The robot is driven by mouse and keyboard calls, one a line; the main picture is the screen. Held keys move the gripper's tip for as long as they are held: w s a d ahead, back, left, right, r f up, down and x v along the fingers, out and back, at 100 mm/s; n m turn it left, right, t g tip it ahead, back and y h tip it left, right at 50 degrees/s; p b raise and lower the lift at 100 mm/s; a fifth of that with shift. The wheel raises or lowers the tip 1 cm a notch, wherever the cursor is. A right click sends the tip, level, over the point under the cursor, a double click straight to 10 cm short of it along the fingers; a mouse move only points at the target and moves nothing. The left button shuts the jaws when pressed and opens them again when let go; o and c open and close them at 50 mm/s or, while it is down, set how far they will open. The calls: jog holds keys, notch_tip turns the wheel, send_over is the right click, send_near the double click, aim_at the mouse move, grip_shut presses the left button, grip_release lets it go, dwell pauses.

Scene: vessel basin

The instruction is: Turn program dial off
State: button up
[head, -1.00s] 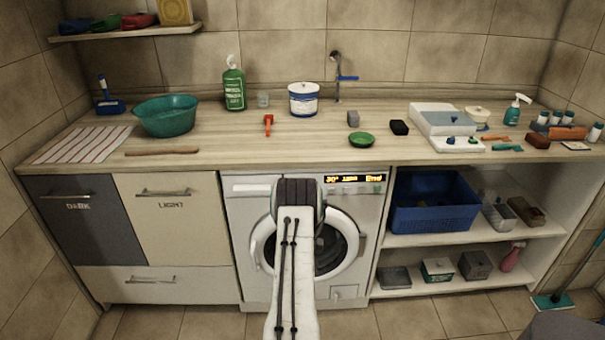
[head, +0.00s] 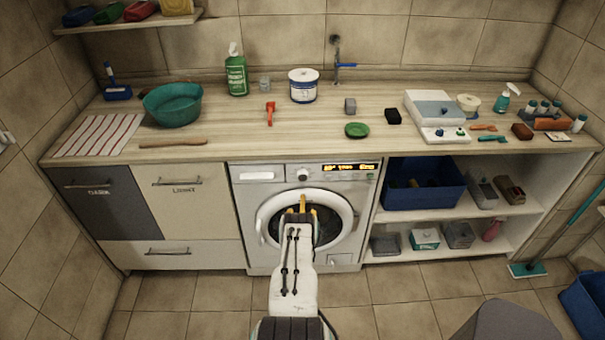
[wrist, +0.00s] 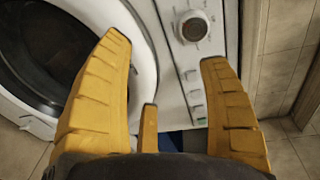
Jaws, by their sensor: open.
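The washing machine (head: 252,205) stands under the counter, its round door closed. Its program dial (head: 303,174) is a pale round knob on the top panel, left of the lit display (head: 350,167). In the wrist view the dial (wrist: 192,27) shows beyond my fingertips, nearer the right finger, with nothing touching it. I cannot read its setting. My gripper (head: 302,208) is open and empty, its yellow fingers in front of the door, below the dial in the head view. Its spread fingers also show in the wrist view (wrist: 165,52).
The wooden counter (head: 225,130) above holds a teal basin (head: 172,105), a green bottle (head: 236,75), a white tub (head: 303,86) and small items. Cabinets flank the washer on the left; open shelves with a blue crate (head: 422,195) are on the right. Tiled floor (head: 200,300) in front is clear.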

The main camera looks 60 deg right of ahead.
aim_at(303, 177)
jog(key=shift+w+d+r+n+t+h+b, duration=0.15)
jog(key=shift+w+d+r+n, duration=0.95)
jog(key=shift+n, duration=1.65)
jog(key=shift+w+d+r+n+t+h+b, duration=0.1)
jog(key=shift+w+d+r+n+h+b, duration=0.25)
jog(key=shift+d+n, duration=1.85)
jog(key=shift+w+d+r+n+t+h+b, duration=0.1)
jog(key=shift+w+d+r+n, duration=0.7)
jog(key=shift+n, duration=2.45)
jog(key=shift+w+d+f+b, duration=0.2)
jog(key=shift+d+f+b, duration=0.1)
jog(key=shift+b, duration=0.25)
jog(key=shift+w+d+r+b, duration=0.3)
jog(key=shift+w+d+b, duration=0.15)
jog(key=shift+d+b, duration=0.5)
jog(key=shift+a, duration=0.1)
jog(key=shift+c, duration=0.3)
jog(key=shift+r, duration=0.1)
jog(key=c, duration=1.2)
jog(key=shift+o, duration=0.2)
